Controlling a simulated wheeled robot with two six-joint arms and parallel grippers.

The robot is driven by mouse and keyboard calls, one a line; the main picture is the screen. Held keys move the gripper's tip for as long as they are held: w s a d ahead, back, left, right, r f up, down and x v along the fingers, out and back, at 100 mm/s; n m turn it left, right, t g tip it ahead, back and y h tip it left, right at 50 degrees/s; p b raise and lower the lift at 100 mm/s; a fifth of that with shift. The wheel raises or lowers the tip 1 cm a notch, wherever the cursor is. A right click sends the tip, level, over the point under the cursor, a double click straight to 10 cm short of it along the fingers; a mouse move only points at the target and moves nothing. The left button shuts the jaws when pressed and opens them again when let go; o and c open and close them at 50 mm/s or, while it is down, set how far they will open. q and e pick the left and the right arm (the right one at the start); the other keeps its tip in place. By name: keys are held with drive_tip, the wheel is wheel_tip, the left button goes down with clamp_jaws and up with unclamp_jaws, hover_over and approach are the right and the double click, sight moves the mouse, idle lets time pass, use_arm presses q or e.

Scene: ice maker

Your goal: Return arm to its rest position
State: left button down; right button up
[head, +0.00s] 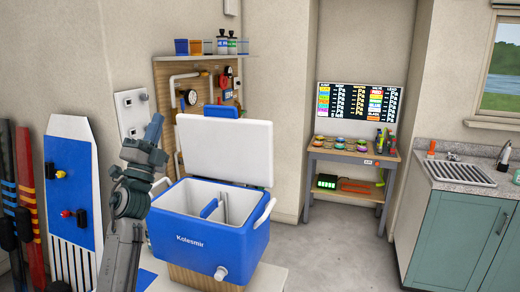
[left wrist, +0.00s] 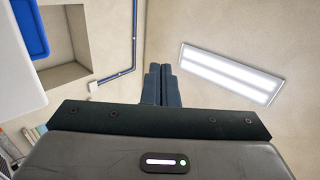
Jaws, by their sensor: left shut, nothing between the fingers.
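My left arm comes up from the bottom left in the head view, and my left gripper (head: 155,128) points upward. The gripper is shut and empty, its two dark fingers together; they also show in the left wrist view (left wrist: 158,85), against the ceiling and wall. In the head view the gripper is in front of the wall, to the left of the raised white lid of a blue cooler (head: 205,240). The arm hides part of the cooler's left side. My right gripper is not in view.
The cooler's open lid (head: 228,150) stands upright. A blue and white panel (head: 72,195) is at the left. A wooden workbench (head: 350,157) stands at the back, and a sink counter (head: 465,175) is at the right. The floor between cooler and counter is clear.

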use_arm(q)
drive_tip(key=s+a+f+n+g+y, duration=0.35)
drive_tip(key=f+n+y, duration=0.2)
drive_tip(key=f, duration=0.55)
drive_tip(key=s+a+f+n+g+y, duration=0.2)
drive_tip(key=s+f+n+g+y, duration=0.3)
drive_tip(key=f, duration=0.6)
drive_tip(key=s+a+f+n+g+y, duration=0.2)
drive_tip(key=s+f+n+y, duration=0.15)
drive_tip(key=f+n, duration=0.6)
drive_tip(key=s+d+f+g+h, duration=0.1)
drive_tip(key=s+f+g, duration=0.5)
drive_tip(key=s+f, duration=0.8)
drive_tip(key=s+d+f+g+h, duration=0.2)
drive_tip(key=s+f+g, duration=0.15)
drive_tip(key=s, duration=0.65)
drive_tip(key=s+d+f+g+h, duration=0.1)
drive_tip(key=s+d+f+g, duration=0.25)
drive_tip(key=s, duration=0.55)
drive_tip(key=a+f, duration=0.2)
drive_tip(key=f, duration=1.3)
drive_tip(key=a+f, duration=0.2)
drive_tip(key=f, duration=1.3)
drive_tip(key=s+a+f+g+b, duration=0.1)
drive_tip(key=s+f+g, duration=0.1)
drive_tip(key=s+f, duration=1.6)
wheel_tip(320, 180, down, 3)
drive_tip(key=shift+s+f+n, duration=0.1)
drive_tip(key=shift+s+n, duration=0.25)
drive_tip(key=shift+n, duration=0.05)
